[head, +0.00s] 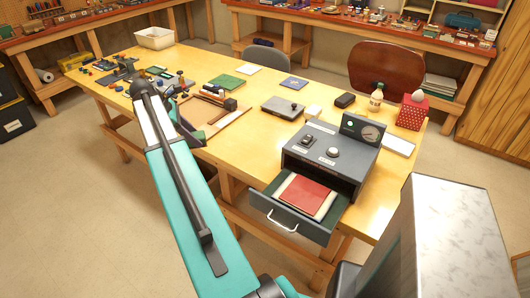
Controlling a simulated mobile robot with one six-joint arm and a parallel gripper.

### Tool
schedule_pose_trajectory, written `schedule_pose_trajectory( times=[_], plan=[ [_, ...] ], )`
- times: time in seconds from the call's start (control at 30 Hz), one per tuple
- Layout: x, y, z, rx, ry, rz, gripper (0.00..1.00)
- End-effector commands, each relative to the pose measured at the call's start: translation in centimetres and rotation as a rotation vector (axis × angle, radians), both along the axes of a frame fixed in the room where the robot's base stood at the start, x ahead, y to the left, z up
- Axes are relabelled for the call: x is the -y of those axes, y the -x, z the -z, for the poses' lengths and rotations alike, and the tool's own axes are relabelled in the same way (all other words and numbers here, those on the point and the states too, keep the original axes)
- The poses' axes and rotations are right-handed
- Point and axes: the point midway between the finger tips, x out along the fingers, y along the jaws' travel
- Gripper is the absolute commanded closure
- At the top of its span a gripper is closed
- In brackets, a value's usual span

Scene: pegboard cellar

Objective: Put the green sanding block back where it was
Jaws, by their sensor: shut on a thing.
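I cannot make out a green sanding block in the head view. A flat green square (226,81) lies on the table near the middle, but it looks like a thin mat or book. My arm reaches up from the bottom over the left half of the table and bends down at its far end.
A grey box (330,150) with a dial stands at the front right, its drawer (290,228) pulled out with a red item (303,194) inside. A wooden tray (228,121) with tools lies beside my arm. A white bin (154,38) stands far left. Some tabletop is bare.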

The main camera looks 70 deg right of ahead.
Motion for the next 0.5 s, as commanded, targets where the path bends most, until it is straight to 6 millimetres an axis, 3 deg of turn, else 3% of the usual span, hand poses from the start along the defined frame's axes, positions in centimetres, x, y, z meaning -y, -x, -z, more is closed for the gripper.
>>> schedule_pose_trajectory(
  times=[0.2,0.5],
  plan=[
    [5.1,5.7,-0.2,-0.003,0.004,0.044,0.77],
    [10.8,14.0,-0.5,-0.014,0.009,0.096,0.77]
  ],
)
